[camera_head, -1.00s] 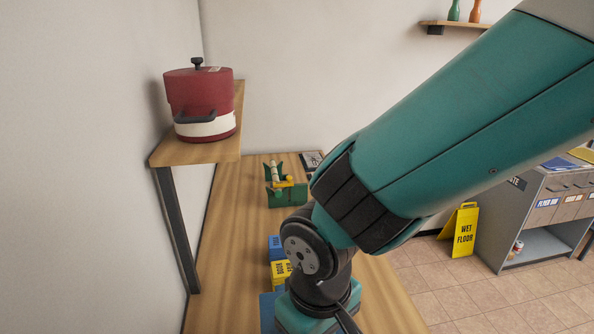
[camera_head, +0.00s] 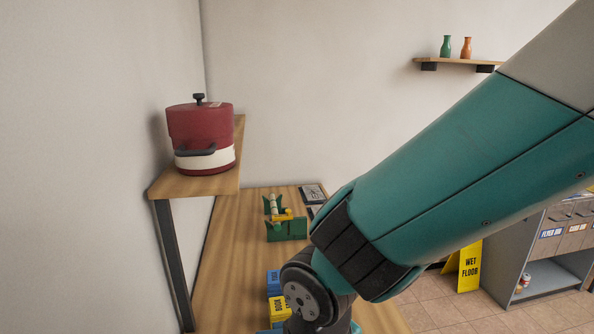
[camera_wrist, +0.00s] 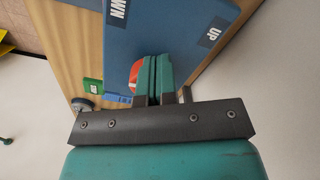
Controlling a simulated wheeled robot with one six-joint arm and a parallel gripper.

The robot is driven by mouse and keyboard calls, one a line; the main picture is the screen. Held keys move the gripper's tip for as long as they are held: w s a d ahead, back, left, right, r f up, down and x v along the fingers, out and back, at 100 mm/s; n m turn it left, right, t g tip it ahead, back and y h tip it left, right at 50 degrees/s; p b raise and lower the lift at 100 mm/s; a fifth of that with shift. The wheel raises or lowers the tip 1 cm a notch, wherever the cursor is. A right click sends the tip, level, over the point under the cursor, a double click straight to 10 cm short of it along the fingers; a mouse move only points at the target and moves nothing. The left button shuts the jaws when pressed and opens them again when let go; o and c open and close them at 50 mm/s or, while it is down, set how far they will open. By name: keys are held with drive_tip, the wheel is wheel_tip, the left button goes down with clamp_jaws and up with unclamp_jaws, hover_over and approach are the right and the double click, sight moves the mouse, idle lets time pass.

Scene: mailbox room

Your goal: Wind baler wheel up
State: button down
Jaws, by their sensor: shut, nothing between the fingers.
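In the wrist view a blue panel (camera_wrist: 165,25) carries the labels "DOWN" and "UP" at opposite ends. A round orange-red part (camera_wrist: 134,74), perhaps the baler wheel, shows beside my gripper (camera_wrist: 160,72), mostly hidden behind its fingers. The fingers are shut together in front of the panel, with nothing seen between them. I cannot tell whether they touch the red part. In the head view my gripper is out of sight below the picture.
A red and white pot (camera_head: 202,140) stands on the left wall shelf (camera_head: 190,187). On the wooden table (camera_head: 235,255) are a green stand with yellow parts (camera_head: 287,229) and yellow and blue boxes (camera_head: 279,307). A wet-floor sign (camera_head: 469,266) and grey cabinet (camera_head: 535,250) stand at right.

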drive_tip(key=shift+s+d+f, duration=0.15)
drive_tip(key=shift+d+f, duration=0.25)
drive_tip(key=shift+f, duration=0.3)
drive_tip(key=shift+w+d+h+p, duration=0.3)
drive_tip(key=shift+w+d+p, duration=0.15)
drive_tip(key=shift+d, duration=0.3)
drive_tip(key=shift+w+d, duration=0.3)
drive_tip(key=shift+w, duration=0.1)
drive_tip(key=shift+w+d, duration=0.1)
drive_tip(key=shift+w, duration=0.1)
drive_tip(key=shift+s+d+p, duration=0.1)
drive_tip(key=shift+d+p, duration=0.15)
drive_tip(key=shift+p, duration=0.05)
wheel_tip(320, 180, up, 6)
drive_tip(key=p, duration=0.6)
drive_tip(key=shift+r, duration=0.2)
drive_tip(key=shift+a, duration=0.15)
